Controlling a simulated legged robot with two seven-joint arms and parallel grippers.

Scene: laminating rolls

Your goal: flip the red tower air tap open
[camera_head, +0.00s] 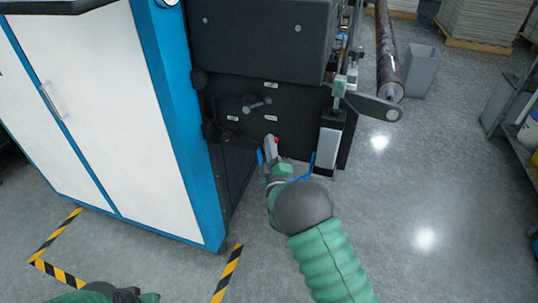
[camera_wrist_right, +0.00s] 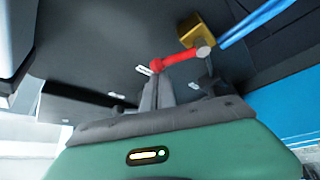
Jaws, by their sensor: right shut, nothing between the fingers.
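The red tower air tap shows in the right wrist view as a red lever (camera_wrist_right: 178,60) with a rounded free end, joined by a grey pivot to a brass body (camera_wrist_right: 196,30). In the head view only a small red spot of the tap (camera_head: 276,140) shows on the dark machine side. My right gripper (camera_head: 269,146) is shut and empty beside the tap; its fingers also show in the right wrist view (camera_wrist_right: 158,82), just below the lever's rounded end. Whether they touch it I cannot tell. Part of my left arm, with its gripper (camera_head: 125,294), shows at the bottom edge; its fingers are unclear.
A blue hose (camera_wrist_right: 255,18) runs from the brass body. The dark machine (camera_head: 265,45) has a black handle (camera_head: 257,103) above the tap. A white and blue cabinet (camera_head: 95,95) stands left. A grey post (camera_head: 328,147) stands right of the tap.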

